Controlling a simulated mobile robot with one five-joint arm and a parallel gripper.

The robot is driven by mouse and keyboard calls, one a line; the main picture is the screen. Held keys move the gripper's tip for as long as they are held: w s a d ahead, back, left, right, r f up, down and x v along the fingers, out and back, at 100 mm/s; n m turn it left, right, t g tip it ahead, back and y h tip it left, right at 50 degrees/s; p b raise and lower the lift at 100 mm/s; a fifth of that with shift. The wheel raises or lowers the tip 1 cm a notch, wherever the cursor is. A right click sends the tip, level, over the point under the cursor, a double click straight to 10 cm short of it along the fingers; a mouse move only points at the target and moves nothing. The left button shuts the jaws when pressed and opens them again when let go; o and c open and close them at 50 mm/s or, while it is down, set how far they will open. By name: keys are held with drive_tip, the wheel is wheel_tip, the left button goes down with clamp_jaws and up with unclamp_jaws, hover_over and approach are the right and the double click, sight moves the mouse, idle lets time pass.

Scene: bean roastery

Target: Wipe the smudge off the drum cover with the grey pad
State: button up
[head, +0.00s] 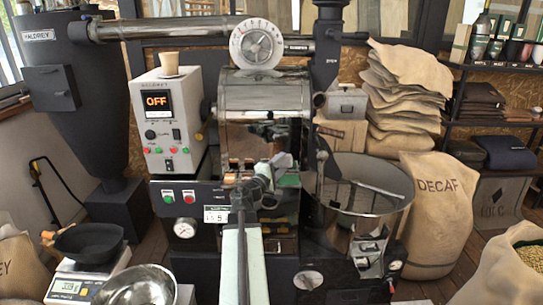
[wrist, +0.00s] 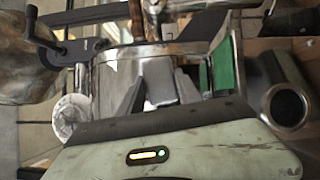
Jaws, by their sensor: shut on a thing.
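The shiny metal drum cover (head: 265,98) is in the middle of the roaster in the head view. My gripper (head: 279,164) is in front of its lower part, with my arm reaching up from below. In the wrist view my gripper (wrist: 157,98) has its two dark fingers on either side of a grey block, which looks like the grey pad (wrist: 158,78), and is shut on it. Shiny metal lies just beyond the pad; I cannot tell whether they touch. Dark and brown patches show on the metal, but I cannot tell the smudge from reflections.
A control box (head: 157,125) reading OFF stands left of the drum, with a cup (head: 169,64) on top. The round cooling tray (head: 365,185) is at the right, beside the DECAF sack (head: 436,215). A scale (head: 88,278) and a metal bowl (head: 138,286) are at the lower left.

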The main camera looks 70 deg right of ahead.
drive_tip(key=shift+w+d+f+t, duration=0.1)
drive_tip(key=shift+w+d+t, duration=0.7)
drive_tip(key=shift+w+d, duration=0.6)
drive_tip(key=shift+w+d+t, duration=0.8)
drive_tip(key=shift+w+d, duration=0.6)
drive_tip(key=shift+w+d, duration=0.3)
drive_tip(key=shift+d, duration=0.55)
